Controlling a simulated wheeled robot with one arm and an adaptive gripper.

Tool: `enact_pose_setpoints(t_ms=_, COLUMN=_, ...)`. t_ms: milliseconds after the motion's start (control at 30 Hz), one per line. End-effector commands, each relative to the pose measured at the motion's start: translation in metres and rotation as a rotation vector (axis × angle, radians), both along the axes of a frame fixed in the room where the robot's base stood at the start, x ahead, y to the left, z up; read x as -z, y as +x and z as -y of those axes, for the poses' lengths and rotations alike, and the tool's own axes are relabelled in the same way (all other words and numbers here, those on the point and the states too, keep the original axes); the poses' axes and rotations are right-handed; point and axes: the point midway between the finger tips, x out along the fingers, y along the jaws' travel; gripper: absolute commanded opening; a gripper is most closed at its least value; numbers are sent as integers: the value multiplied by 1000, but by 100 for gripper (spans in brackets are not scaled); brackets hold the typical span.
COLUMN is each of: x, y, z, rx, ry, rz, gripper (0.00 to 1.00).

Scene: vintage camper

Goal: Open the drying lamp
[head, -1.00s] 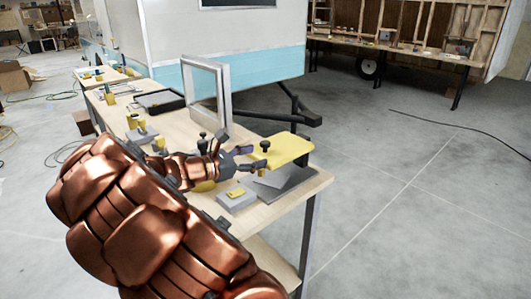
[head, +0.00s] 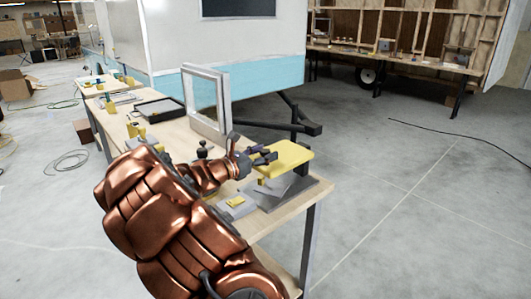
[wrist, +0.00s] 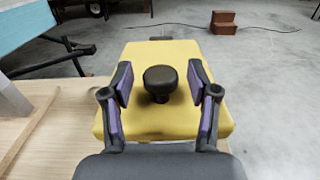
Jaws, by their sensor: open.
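The drying lamp appears to be the yellow plate (head: 296,153) above a grey base (head: 285,192) at the near end of the workbench. In the wrist view the yellow plate (wrist: 190,120) fills the middle, with a dark round knob (wrist: 160,80) standing on it. My gripper (head: 268,154) is at the plate's left part in the head view. In the wrist view my gripper (wrist: 160,88) is open, its purple-padded fingers on either side of the knob with gaps on both sides. Contact with the plate cannot be told. The plate hides part of the base.
A trailer hitch (head: 300,120) lies behind. The floor to the right is largely clear.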

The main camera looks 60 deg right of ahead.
Motion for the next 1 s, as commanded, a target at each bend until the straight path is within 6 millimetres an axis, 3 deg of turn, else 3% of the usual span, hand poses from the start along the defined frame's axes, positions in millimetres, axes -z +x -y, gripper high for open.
enact_pose_setpoints(t_ms=400, x=0, y=-2, z=7, rx=1, ry=0, rz=0, gripper=60)
enact_pose_setpoints(t_ms=1000, x=0, y=-3, z=7, rx=1, ry=0, rz=0, gripper=0)
